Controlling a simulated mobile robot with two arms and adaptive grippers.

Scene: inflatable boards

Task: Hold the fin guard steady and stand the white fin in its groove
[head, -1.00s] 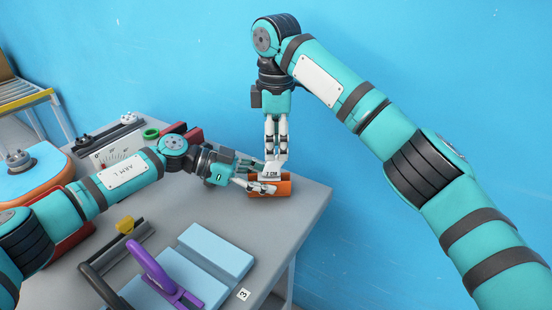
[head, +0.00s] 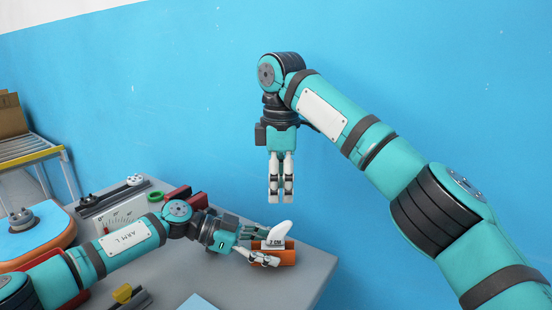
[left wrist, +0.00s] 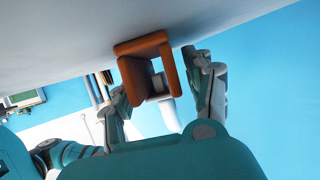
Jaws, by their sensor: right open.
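The orange fin guard (head: 288,257) lies on the grey table near its far right corner. The white fin (head: 281,231) stands up from its groove, leaning a little to the right, with a "2 CM" label at its base. My left gripper (head: 262,248) has its fingers on either side of the guard. In the left wrist view the guard (left wrist: 130,78) sits between the fingers (left wrist: 157,78), with the fin (left wrist: 170,116) projecting from its far side in that tilted view. My right gripper (head: 281,196) points down, empty, well above the fin and apart from it.
The grey table (head: 312,272) has bare space right of the guard, ending at its edge. A green ring (head: 156,196), red blocks (head: 186,199) and a gauge box (head: 118,215) stand left, behind my left arm. A blue wall rises behind.

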